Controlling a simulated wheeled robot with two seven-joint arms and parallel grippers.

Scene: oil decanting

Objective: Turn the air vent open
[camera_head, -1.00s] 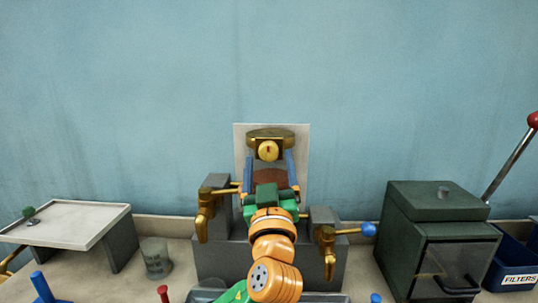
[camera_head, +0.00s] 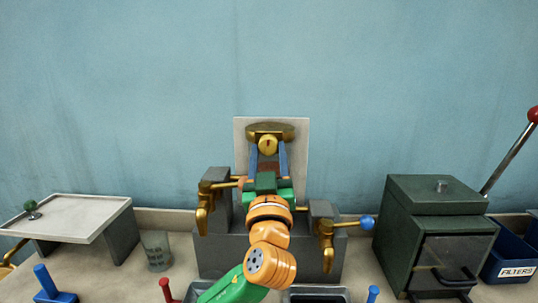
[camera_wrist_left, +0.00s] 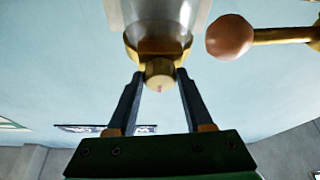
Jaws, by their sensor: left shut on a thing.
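The air vent appears to be the round brass knob (camera_head: 268,145) on the front of a brass fitting, with a small dark mark on its face. In the left wrist view the knob (camera_wrist_left: 160,73) is between the tips of my dark blue fingers, with a small reddish mark low on it. My left gripper (camera_head: 268,152) is shut on the knob from the front. Its green palm and orange wrist hide the lower vessel. I cannot tell how far the vent is turned. My right gripper is not in view.
Brass taps flank my arm, the left (camera_head: 207,200) and the right (camera_head: 326,240) with a blue ball lever (camera_head: 367,222). A brownish ball (camera_wrist_left: 228,37) is close beside the knob in the wrist view. A green box (camera_head: 437,230) stands right; a glass beaker (camera_head: 156,250) stands left.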

